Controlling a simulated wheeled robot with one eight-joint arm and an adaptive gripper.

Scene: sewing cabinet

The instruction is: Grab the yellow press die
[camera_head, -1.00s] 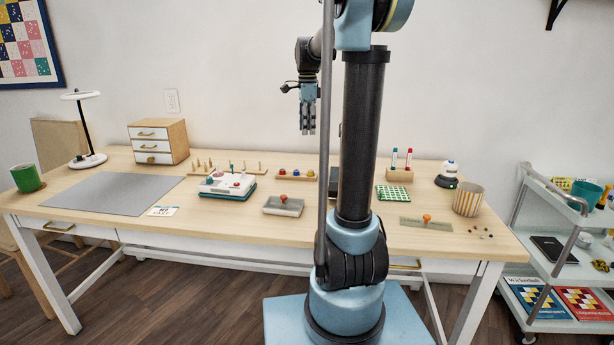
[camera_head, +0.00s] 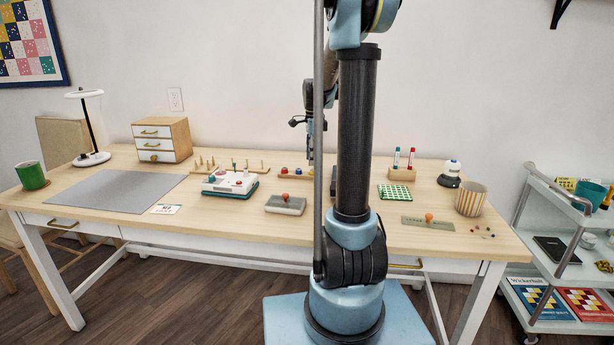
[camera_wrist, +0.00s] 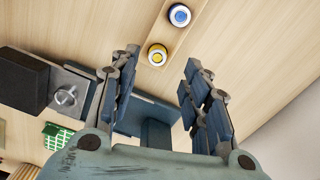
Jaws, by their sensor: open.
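The yellow press die (camera_wrist: 157,56) is a round piece with a yellow ring and a pale top, standing on a narrow wooden strip (camera_wrist: 162,35). A blue-topped die (camera_wrist: 179,15) stands beside it. In the head view my gripper (camera_head: 311,158) hangs above the strip's right end. The height gap is hard to judge.
A dark block with a metal knob (camera_wrist: 65,95) lies left of my fingers in the wrist view. A green grid piece (camera_head: 394,191), a grey block with an orange knob (camera_head: 286,206) and a white-and-teal device (camera_head: 229,186) are on the table (camera_head: 350,243).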

